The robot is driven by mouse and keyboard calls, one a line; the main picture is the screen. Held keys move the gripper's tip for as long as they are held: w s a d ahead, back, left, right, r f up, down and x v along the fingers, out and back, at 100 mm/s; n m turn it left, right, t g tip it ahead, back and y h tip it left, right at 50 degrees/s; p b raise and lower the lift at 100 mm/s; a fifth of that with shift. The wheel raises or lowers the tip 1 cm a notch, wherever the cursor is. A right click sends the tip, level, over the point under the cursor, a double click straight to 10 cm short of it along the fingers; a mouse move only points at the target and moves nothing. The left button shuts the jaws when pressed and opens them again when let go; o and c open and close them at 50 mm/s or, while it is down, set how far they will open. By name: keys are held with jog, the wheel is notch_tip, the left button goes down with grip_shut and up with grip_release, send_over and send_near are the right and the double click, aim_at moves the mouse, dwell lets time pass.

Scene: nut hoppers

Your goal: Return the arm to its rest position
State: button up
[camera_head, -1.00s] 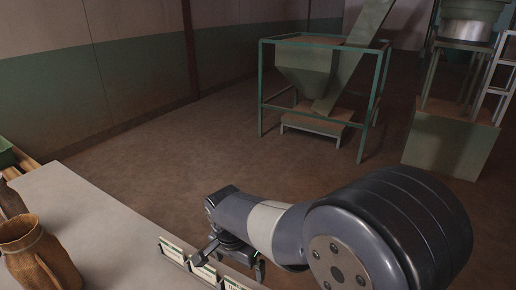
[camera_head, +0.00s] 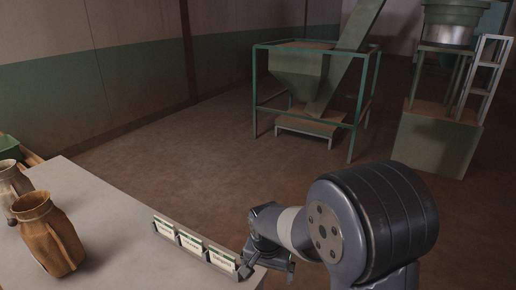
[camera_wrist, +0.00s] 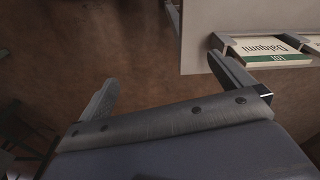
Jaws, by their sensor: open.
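My gripper (camera_wrist: 165,92) is open in the wrist view, its two fingers spread wide with nothing between them. Bare brown floor shows beyond the fingers. In the head view, my gripper (camera_head: 268,262) hangs beside the right edge of the pale table, just right of the label holder. My arm is folded low at the bottom right of that view.
A grey holder with several printed cards (camera_head: 192,244) lies along the table edge; one card (camera_wrist: 264,51) shows close to the right finger. Brown sacks (camera_head: 50,236) stand on the table (camera_head: 115,225). A green-framed hopper (camera_head: 300,75) stands behind, with open floor between.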

jog(key=d+f+n+p, duration=0.3)
jog(key=d+f+p, duration=0.4)
jog(key=d+p, duration=0.5)
jog(key=shift+s+d+f+n+p, duration=0.3)
jog(key=shift+s+d, duration=0.15)
jog(key=shift+s+f+p, duration=0.15)
jog(key=shift+s+p, duration=0.05)
jog(key=shift+p, duration=0.15)
dwell(0.3)
